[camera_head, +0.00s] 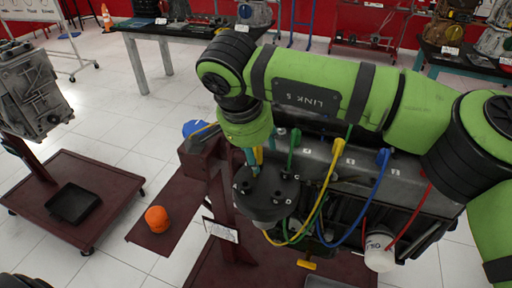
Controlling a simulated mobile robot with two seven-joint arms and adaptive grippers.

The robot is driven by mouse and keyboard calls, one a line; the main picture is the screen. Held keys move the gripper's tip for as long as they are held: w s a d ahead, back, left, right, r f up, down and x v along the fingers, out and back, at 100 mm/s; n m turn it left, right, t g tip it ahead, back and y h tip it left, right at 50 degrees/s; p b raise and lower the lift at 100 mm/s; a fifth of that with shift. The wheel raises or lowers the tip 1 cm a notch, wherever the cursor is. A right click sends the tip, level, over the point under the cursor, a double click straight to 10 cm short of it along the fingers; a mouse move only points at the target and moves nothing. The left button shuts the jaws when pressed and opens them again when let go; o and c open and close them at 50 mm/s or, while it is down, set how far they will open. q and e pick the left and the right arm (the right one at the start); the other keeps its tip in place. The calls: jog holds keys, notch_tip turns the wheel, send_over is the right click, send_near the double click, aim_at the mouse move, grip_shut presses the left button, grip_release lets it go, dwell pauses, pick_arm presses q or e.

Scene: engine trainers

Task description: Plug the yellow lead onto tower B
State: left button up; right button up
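The black cap (262,196) with its lettered towers stands in front of the engine, below my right gripper (254,159). The small letters are hard to read, and the arm partly hides the far side of the cap. The yellow lead (328,178) runs from a yellow boot on the engine top, loops down right of the cap and passes low beside it. A yellow end shows between the teal fingers of my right gripper, which look closed on it just above the cap's left rear. Whether it touches a tower is hidden. My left gripper is not in view.
A blue lead (350,226), green leads (291,160) and a red lead (408,222) hang around the engine (400,180). A white oil filter (379,252) is at lower right. An orange object (157,219) lies on the red stand base. A black tray (74,203) is at left.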

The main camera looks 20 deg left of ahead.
jog(key=shift+r, duration=0.3)
jog(key=v, duration=1.1)
jog(key=shift+s, duration=0.15)
